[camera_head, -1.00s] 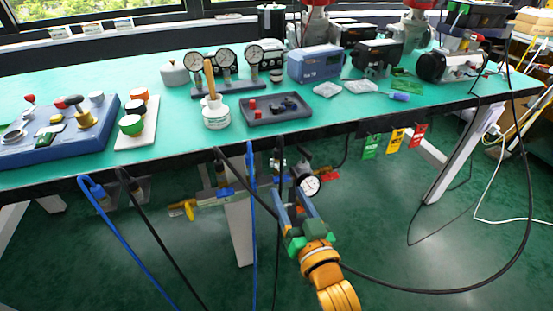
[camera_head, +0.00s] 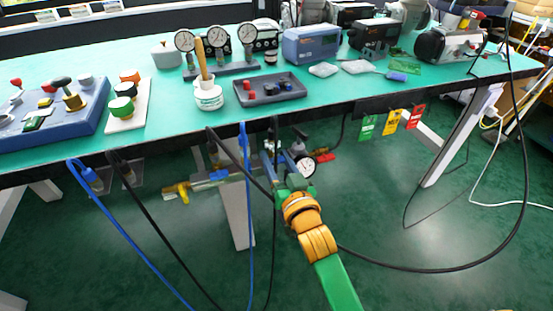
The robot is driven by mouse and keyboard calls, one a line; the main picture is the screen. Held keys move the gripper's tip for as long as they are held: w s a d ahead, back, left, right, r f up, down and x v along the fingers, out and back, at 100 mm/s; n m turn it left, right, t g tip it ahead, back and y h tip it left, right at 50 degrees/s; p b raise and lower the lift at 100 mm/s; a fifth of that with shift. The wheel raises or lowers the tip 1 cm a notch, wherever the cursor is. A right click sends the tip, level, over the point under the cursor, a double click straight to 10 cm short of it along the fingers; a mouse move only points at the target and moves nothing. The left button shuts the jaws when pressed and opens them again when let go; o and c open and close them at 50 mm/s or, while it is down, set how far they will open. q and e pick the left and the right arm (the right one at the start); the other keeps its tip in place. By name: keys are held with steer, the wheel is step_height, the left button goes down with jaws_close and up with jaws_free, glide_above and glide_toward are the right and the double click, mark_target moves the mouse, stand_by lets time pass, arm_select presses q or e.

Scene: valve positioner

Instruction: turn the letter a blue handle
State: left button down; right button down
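Under the table's front edge runs a pipe assembly with small valves. A blue handle (camera_head: 219,174) sits on its left part, beside a yellow handle (camera_head: 178,190). I cannot read any letter on the blue handle. A red handle (camera_head: 325,157) is at the assembly's right end, past a round white gauge (camera_head: 305,167). My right gripper (camera_head: 279,164) reaches up to the pipe just left of the gauge, right of the blue handle. Its fingers look apart; what lies between them is too small to tell. My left gripper is not in view.
Blue hose (camera_head: 113,221) and black cables hang from the table edge, some passing close to my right gripper. Green, yellow and red tags (camera_head: 392,122) hang at the right. The green tabletop (camera_head: 180,115) above carries gauges, a tray and devices. The floor at right is mostly clear.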

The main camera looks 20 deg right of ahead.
steer(key=shift+r+n+p, duration=0.25)
steer(key=shift+n+p, duration=0.95)
steer(key=shift+f+n, duration=0.15)
steer(key=shift+n, duration=0.15)
steer(key=shift+f, duration=0.1)
steer(key=c, duration=0.6)
jaws_free()
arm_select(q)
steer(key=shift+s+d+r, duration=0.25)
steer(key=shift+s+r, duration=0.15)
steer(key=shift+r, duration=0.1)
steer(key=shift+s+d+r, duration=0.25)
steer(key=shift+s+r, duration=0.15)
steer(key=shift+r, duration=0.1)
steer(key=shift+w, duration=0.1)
